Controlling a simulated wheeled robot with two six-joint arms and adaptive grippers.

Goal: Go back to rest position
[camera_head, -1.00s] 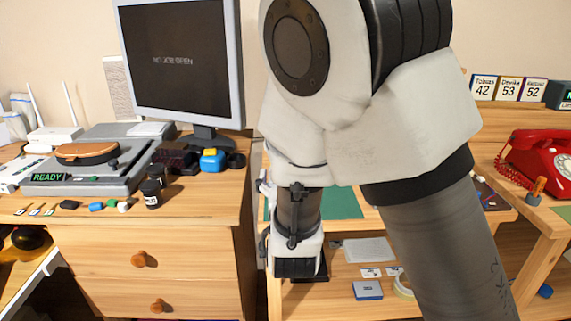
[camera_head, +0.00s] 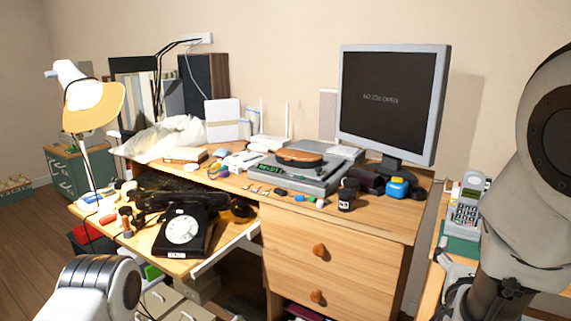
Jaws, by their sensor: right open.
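My right arm comes down along the right edge. Its gripper (camera_head: 457,284) is at the lower right, partly hidden by the arm and cut by the frame; its jaws are open, and I see nothing held. It is below a grey push-button phone (camera_head: 466,207) in the picture. A white and black link of my left arm shows at the lower left, but the left gripper is out of view. A black dial phone (camera_head: 183,232) stands on the left desk, above that link in the picture.
A wooden drawer desk (camera_head: 335,235) fills the middle, bearing a monitor (camera_head: 392,100), a turntable (camera_head: 300,170) and small items. A lit lamp (camera_head: 92,105) stands at the left. A green mat (camera_head: 461,250) lies by the grey phone. Open floor (camera_head: 30,235) shows at the far left.

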